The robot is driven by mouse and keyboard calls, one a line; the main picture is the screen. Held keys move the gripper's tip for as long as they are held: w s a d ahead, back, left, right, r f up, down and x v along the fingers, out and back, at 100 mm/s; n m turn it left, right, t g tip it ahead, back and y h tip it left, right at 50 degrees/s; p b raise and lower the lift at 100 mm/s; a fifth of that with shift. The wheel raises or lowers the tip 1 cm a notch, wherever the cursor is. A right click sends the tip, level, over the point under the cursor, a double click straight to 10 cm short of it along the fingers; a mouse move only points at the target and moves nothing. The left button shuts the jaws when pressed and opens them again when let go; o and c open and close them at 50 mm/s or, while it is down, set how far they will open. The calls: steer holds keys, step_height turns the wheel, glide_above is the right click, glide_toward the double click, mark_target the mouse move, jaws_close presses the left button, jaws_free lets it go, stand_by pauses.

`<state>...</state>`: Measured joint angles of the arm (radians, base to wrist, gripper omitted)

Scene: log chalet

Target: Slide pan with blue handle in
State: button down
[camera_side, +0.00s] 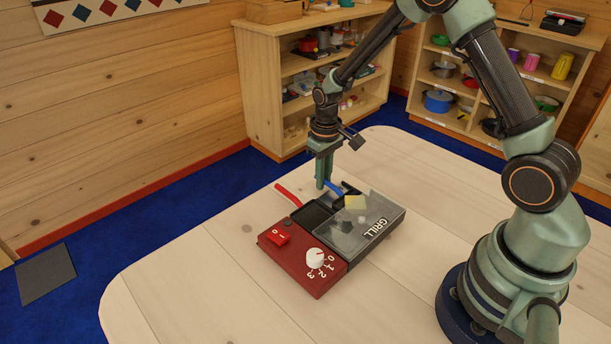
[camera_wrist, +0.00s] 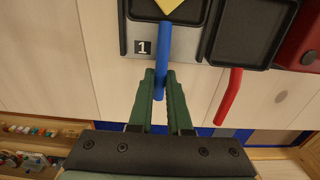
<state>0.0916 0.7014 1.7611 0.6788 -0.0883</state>
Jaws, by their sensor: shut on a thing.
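The grill (camera_side: 385,228) is a dark box with a see-through top lettered GRILL. The pan with the blue handle (camera_side: 349,190) is black and seems partly inside it; it also shows in the wrist view (camera_wrist: 190,12). A yellow slice (camera_side: 355,202) lies on that pan. My gripper (camera_side: 323,184) is shut on the blue handle (camera_wrist: 163,45), with a finger on each side (camera_wrist: 160,80). A second black pan (camera_side: 311,215) with a red handle (camera_wrist: 229,97) sits to the left in the side view and sticks out further.
The grill's red control box (camera_side: 290,262) has a white knob and a red switch. The pale table (camera_side: 215,255) is clear around the grill. Wooden shelves (camera_side: 262,95) with toys stand behind. A label "1" (camera_wrist: 142,47) is beside the blue handle.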

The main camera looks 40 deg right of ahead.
mark_target(331, 183)
steer(key=shift+s, duration=1.15)
steer(key=c, duration=0.9)
jaws_free()
steer(key=shift+r, duration=0.1)
steer(key=shift+r, duration=2.9)
steer(key=shift+r, duration=0.1)
